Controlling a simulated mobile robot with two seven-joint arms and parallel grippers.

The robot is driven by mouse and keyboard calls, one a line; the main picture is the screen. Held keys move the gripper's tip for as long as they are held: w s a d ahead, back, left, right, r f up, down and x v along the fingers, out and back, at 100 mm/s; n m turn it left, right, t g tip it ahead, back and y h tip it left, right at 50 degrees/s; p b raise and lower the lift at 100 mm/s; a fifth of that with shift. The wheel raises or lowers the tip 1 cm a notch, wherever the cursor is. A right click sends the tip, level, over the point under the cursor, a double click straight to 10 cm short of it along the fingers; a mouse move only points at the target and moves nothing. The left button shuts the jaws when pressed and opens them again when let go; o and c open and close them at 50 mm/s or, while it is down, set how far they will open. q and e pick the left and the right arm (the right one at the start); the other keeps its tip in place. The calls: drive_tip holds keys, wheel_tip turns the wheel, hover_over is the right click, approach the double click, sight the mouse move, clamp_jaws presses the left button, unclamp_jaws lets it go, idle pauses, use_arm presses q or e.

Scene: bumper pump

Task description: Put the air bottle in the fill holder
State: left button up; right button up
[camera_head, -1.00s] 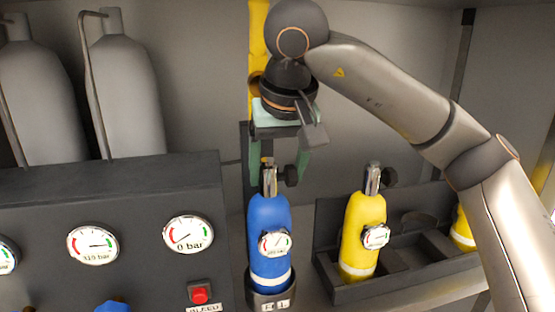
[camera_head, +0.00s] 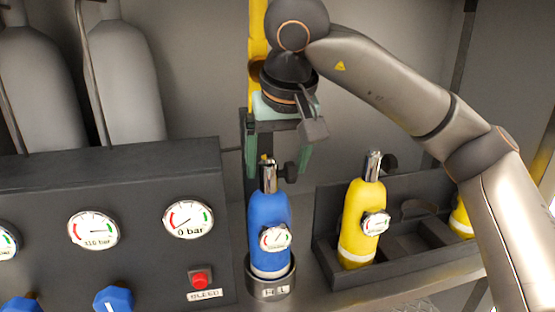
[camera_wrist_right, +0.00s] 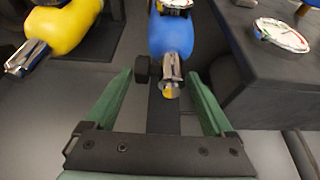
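The blue air bottle (camera_head: 269,218) stands upright in a dark round holder (camera_head: 271,286) with a partly legible label. Its metal valve and black knob are on top, and a round gauge is on its front. My right gripper (camera_head: 277,174) is above the bottle, pointing down, with its green fingers apart on either side of the valve. In the right wrist view the open fingers (camera_wrist_right: 159,78) flank the valve end of the blue bottle (camera_wrist_right: 171,36) with gaps on both sides. My left gripper is not in view.
A yellow bottle (camera_head: 362,222) stands in a dark rack (camera_head: 340,282) at right, with another partly hidden behind my arm. The panel (camera_head: 130,185) at left carries gauges, blue knobs and a red button (camera_head: 199,280). Large grey cylinders (camera_head: 125,80) stand behind it.

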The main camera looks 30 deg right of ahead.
drive_tip(key=shift+o, duration=0.7)
drive_tip(key=shift+r, duration=0.3)
drive_tip(key=d+p+v, duration=0.1)
drive_tip(key=p+v, duration=0.1)
drive_tip(key=v, duration=0.4)
drive_tip(key=s+a+b, duration=0.1)
drive_tip(key=s+a, duration=0.3)
drive_tip(key=s, duration=0.7)
drive_tip(key=shift+s+f, duration=0.2)
